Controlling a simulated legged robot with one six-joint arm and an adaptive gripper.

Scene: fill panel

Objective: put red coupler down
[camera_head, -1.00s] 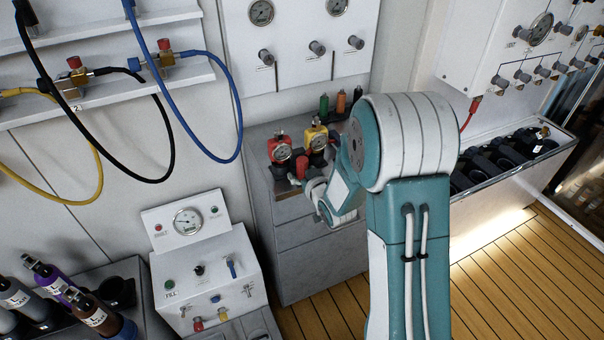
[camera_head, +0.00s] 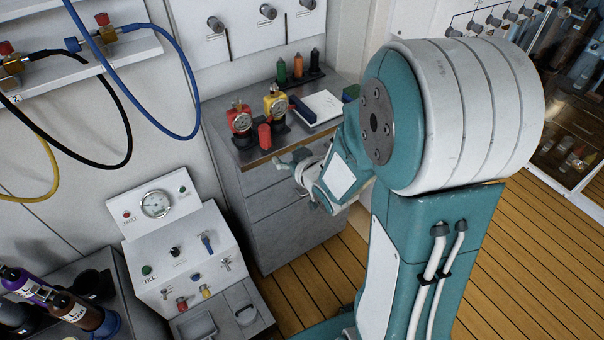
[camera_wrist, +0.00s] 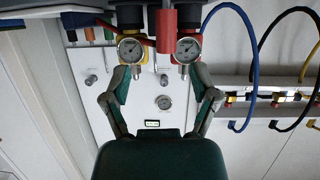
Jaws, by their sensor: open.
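The red coupler (camera_head: 264,136) stands upright on the cabinet top (camera_head: 256,153), close to its front edge and in front of two gauge units. It also shows in the wrist view (camera_wrist: 166,31), where the scene is upside down, between the two dials. My gripper (camera_head: 288,160) is just off the cabinet's front edge, below and to the right of the coupler. In the wrist view my gripper (camera_wrist: 162,76) has its fingers spread wide with nothing between them. The coupler is beyond the fingertips, apart from them.
A red gauge unit (camera_head: 239,121) and a yellow gauge unit (camera_head: 277,104) stand behind the coupler. A dark handle and a white pad (camera_head: 320,106) lie to the right. Small bottles (camera_head: 298,66) stand at the back. A fill panel (camera_head: 170,237) is front left. A blue hose (camera_head: 133,113) hangs left.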

